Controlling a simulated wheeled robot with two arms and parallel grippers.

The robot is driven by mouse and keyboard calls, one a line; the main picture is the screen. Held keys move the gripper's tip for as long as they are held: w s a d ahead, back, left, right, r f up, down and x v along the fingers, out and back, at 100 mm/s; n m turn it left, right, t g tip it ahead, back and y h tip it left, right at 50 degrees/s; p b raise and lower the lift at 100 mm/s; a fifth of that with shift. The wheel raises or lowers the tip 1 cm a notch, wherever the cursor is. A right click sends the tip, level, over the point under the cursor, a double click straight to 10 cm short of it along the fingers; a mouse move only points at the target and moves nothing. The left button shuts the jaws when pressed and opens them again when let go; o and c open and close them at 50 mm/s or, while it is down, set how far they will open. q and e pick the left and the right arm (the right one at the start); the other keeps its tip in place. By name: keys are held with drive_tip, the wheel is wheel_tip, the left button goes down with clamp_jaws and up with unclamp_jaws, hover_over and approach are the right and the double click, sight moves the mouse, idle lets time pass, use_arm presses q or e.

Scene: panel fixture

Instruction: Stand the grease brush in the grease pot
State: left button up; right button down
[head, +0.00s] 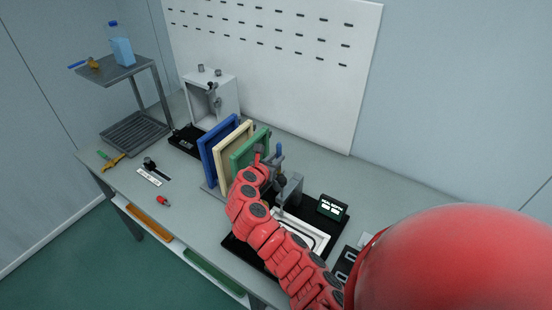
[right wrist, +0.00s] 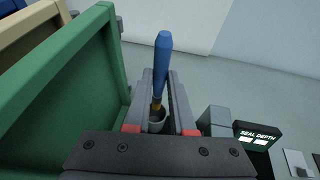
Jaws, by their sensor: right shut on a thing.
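The grease brush (right wrist: 162,65) has a blue handle and a brass-coloured ferrule. It stands nearly upright between the fingers of my right gripper (right wrist: 158,98), which is shut on it. In the head view, the blue handle (head: 279,151) shows just beyond my red right arm. A small grey cup-like rim, seemingly the grease pot (right wrist: 156,125), shows around the brush's lower end in the right wrist view. The bristles are hidden, and I cannot tell whether they touch the pot's bottom. My left gripper is not in view.
Blue, cream and green panels (head: 243,155) stand close to the left of my right gripper. A SEAL DEPTH display (head: 332,208) stands to its right. A raised shelf (head: 115,72) holds a bottle (head: 120,48). The bench front left has small tools and some free room.

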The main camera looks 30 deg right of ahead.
wheel_tip(320, 180, down, 6)
drive_tip(key=b, duration=0.2)
idle(0.3)
drive_tip(key=c, duration=0.7)
unclamp_jaws()
